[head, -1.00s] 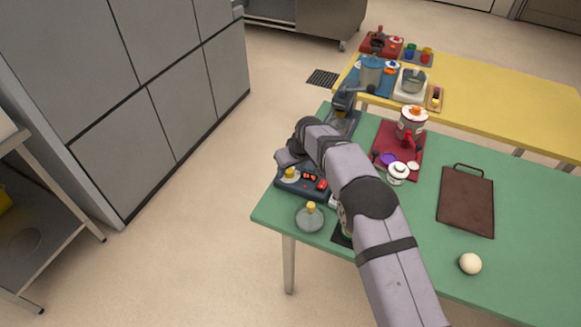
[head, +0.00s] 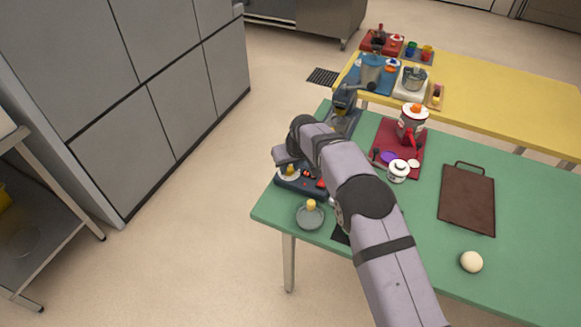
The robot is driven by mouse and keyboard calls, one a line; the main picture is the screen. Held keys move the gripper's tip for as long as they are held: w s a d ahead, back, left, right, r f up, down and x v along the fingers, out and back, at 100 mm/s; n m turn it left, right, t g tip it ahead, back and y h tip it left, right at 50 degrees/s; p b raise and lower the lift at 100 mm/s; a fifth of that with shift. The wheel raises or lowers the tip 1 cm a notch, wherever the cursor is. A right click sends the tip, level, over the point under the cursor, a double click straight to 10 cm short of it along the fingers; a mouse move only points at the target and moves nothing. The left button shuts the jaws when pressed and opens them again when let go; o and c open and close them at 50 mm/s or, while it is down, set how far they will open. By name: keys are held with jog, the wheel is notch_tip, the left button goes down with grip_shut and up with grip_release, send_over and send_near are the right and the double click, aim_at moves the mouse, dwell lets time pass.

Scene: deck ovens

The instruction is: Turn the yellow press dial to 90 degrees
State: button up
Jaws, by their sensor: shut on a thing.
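The yellow press dial (head: 290,172) sits on a pale round plate at the left end of a dark control panel (head: 291,184), by the left edge of the green table. My gripper (head: 286,165) is right over the dial from above, with my arm reaching in from the lower right. It is shut on the dial's yellow knob. The fingertips are small and partly hidden by my wrist. The dial's markings and exact angle are too small to read.
A grey round dish with a yellow knob (head: 310,214) stands just in front of the panel. Red parts show on the panel beside the dial. A red mat (head: 385,135) with a canister, a brown board (head: 467,200) and a pale ball (head: 471,262) lie to the right.

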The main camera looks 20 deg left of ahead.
jog(key=m+b, duration=0.1)
jog(key=m+h+b, duration=0.1)
jog(key=m, duration=0.1)
jog(key=shift+s+a+f+t, duration=0.1)
jog(key=shift+a+f+t, duration=0.1)
jog(key=shift+t, duration=0.2)
jog(key=m+b, duration=0.1)
jog(key=m, duration=0.1)
jog(key=shift+r+m+t+h, duration=0.1)
jog(key=shift+m+t+h, duration=0.2)
jog(key=shift+m+h, duration=0.1)
jog(key=shift+a+r+m+h, duration=0.1)
jog(key=shift+m+h, duration=0.3)
jog(key=shift+m, duration=0.4)
jog(key=shift+a+r+m+p, duration=0.15)
jog(key=shift+m+p, duration=0.35)
jog(key=shift+p, duration=0.6)
jog(key=shift+m+h+p, duration=0.3)
jog(key=shift+m+p, duration=0.2)
jog(key=shift+p, duration=0.2)
jog(key=shift+f, duration=0.2)
jog(key=o, duration=1)
